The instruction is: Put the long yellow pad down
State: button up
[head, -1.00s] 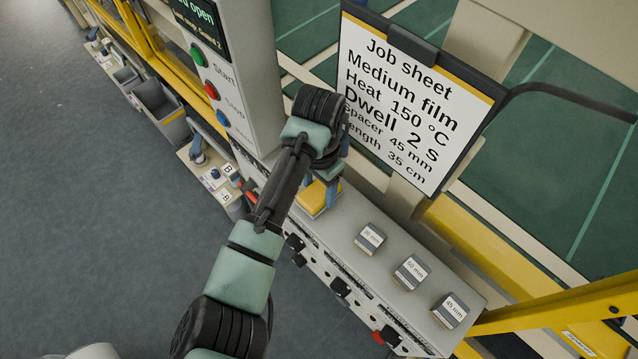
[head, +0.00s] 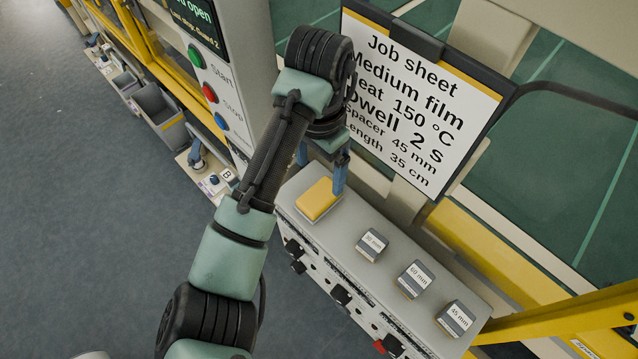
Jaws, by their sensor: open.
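The long yellow pad (head: 318,199) lies flat on the left end of the grey control box's top. It looks like a yellow block and shows in full in the head view. My gripper (head: 322,172) is just above and behind the pad, with its blue fingers spread wide apart. One finger shows to the right of the pad and the other to its upper left. The gripper is open and holds nothing.
Several small labelled spacer blocks, among them the 60 mm block (head: 415,279) and the 45 mm block (head: 455,318), stand on the grey box (head: 345,222). A job sheet (head: 420,100) stands behind. A panel with buttons (head: 215,75) rises at left.

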notch_tip(320, 180, up, 4)
jog(key=shift+r+p, duration=0.1)
jog(key=shift+p, duration=0.35)
